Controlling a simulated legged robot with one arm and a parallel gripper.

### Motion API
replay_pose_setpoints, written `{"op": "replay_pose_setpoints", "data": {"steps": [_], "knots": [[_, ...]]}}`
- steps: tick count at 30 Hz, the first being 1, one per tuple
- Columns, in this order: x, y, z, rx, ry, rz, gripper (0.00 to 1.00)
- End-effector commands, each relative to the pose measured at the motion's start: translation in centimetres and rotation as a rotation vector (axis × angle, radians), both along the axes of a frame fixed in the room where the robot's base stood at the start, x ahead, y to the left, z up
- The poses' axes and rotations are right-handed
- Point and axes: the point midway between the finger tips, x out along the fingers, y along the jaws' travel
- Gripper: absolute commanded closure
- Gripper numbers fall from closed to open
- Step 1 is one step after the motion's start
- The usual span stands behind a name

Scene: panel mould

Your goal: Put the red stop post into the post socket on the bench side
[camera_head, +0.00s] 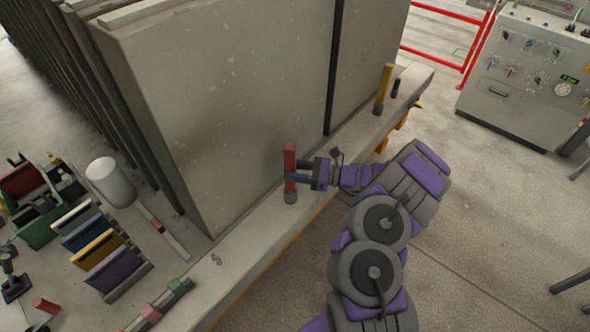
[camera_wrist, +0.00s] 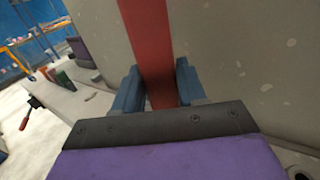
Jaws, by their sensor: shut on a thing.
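The red stop post (camera_head: 290,158) is upright in front of the large grey panel. My gripper (camera_head: 293,178) is shut on it, coming from the right in the head view. In the wrist view the red post (camera_wrist: 150,50) runs between my two blue fingers (camera_wrist: 158,88). A short dark grey cylinder (camera_head: 290,197), seemingly the post socket, is at the post's lower end on the bench (camera_head: 255,232). The post's lower end meets it in the head view; I cannot tell whether it is inside. The wrist view does not show the lower end.
The tall grey panel (camera_head: 220,100) rises close behind the red post. A white cylinder (camera_head: 110,182), coloured plates and a green bin (camera_head: 38,232) are at left. A control cabinet (camera_head: 525,80) stands at right.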

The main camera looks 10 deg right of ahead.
Motion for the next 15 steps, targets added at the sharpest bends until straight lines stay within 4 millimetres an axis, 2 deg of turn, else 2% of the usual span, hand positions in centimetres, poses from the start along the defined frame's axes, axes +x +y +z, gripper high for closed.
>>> {"op": "replay_pose_setpoints", "data": {"steps": [14,15], "knots": [[0.01,0.02,-1.05,0.001,0.0,0.0,1.0],[0.02,0.01,-0.96,0.001,0.0,0.0,0.56]]}}
